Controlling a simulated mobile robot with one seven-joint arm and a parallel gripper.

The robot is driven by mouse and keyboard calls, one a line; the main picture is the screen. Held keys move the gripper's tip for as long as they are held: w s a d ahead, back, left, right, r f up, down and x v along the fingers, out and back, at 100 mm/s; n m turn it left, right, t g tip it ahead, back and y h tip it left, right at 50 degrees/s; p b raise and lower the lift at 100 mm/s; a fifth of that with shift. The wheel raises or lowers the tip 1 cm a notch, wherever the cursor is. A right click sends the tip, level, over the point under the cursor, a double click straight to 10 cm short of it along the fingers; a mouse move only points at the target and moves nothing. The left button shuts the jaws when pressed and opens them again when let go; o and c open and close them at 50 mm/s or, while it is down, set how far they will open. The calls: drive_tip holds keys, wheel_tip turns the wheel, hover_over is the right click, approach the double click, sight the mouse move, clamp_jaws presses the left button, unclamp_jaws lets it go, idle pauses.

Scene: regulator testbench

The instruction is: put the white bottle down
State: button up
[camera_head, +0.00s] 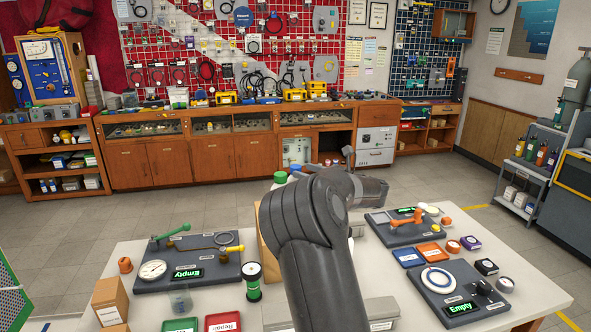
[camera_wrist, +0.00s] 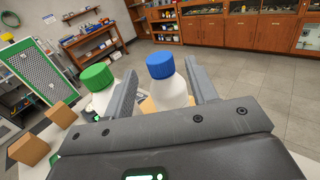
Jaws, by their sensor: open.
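In the wrist view, a white bottle with a blue cap (camera_wrist: 166,92) is between the two fingers of my gripper (camera_wrist: 161,72). The fingers are open on either side of it. Its lower part is hidden by the gripper body, so I cannot tell what it stands on. A second white bottle with a green cap (camera_wrist: 101,92) is outside the left finger. In the head view, a green cap (camera_head: 280,177) shows beside my arm, which hides most of the bottles and the gripper fingers.
The white table (camera_head: 135,258) holds test boards with "Empty" displays (camera_head: 187,274), a cardboard box (camera_head: 109,296), red and blue trays (camera_head: 430,252) and small round parts (camera_head: 505,284). The floor beyond is clear.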

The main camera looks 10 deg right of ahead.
drive_tip(key=s+d+r+m+t+h, duration=0.5)
drive_tip(key=s+d+r+m+h, duration=0.35)
drive_tip(key=m, duration=0.65)
drive_tip(key=s+d+m+g+h, duration=0.2)
drive_tip(key=s+m+h, duration=0.4)
drive_tip(key=m, duration=0.7)
drive_tip(key=s+a+f+m+g+y, duration=0.1)
drive_tip(key=s+a+f+m+g, duration=0.2)
drive_tip(key=s, duration=0.8)
drive_tip(key=s+a+f+m+g+y, duration=0.1)
drive_tip(key=s+a+f+m+g, duration=0.3)
drive_tip(key=s+a+m, duration=0.3)
drive_tip(key=s+a+f+m+g+y, duration=0.1)
drive_tip(key=s+a+f+m+g, duration=0.3)
drive_tip(key=s+a, duration=0.4)
drive_tip(key=s+f+m, duration=0.1)
drive_tip(key=s+m, duration=0.1)
drive_tip(key=s, duration=0.5)
drive_tip(key=shift+s+f, duration=0.15)
drive_tip(key=shift+f, duration=0.25)
drive_tip(key=shift+o, duration=0.6)
drive_tip(key=o, duration=0.5)
drive_tip(key=shift+o, duration=0.2)
